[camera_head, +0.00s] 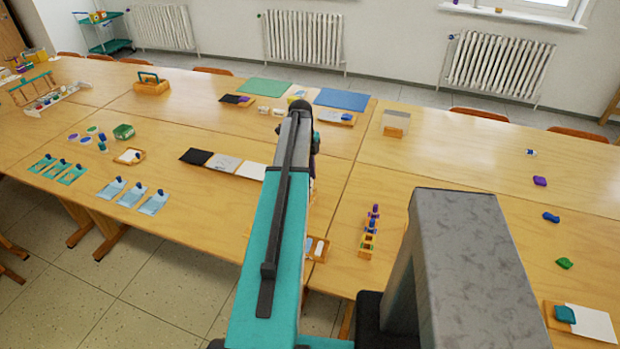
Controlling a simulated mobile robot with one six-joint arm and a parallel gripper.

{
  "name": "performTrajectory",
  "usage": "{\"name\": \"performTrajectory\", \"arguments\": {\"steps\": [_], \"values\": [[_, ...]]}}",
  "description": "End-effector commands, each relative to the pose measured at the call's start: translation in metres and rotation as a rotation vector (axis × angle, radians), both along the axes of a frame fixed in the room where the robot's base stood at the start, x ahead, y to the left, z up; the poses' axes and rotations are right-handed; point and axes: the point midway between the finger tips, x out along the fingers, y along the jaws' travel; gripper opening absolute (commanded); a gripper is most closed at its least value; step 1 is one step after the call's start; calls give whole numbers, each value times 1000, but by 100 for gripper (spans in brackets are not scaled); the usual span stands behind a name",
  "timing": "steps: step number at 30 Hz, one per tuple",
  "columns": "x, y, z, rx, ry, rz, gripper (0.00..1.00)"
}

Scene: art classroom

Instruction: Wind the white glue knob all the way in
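I cannot make out a white glue knob for certain in the head view. Two small whitish items (271,111) stand on the far table near the green mat, too small to identify. My teal arm reaches forward over the middle of the tables and hides what lies behind it. My gripper is hidden behind the arm, so neither its fingers nor anything between them shows.
A green mat (265,86) and a blue mat (341,99) lie at the back. An orange caddy (151,86) stands back left. Blue cards (131,194) lie front left. An orange block stack (369,240) stands right of my arm. The right table (455,160) has free room.

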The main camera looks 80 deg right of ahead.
Motion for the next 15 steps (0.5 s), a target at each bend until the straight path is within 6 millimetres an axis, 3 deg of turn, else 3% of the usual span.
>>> {"name": "performTrajectory", "arguments": {"steps": [15], "values": [[0,1,0,1,1,344,11]]}}
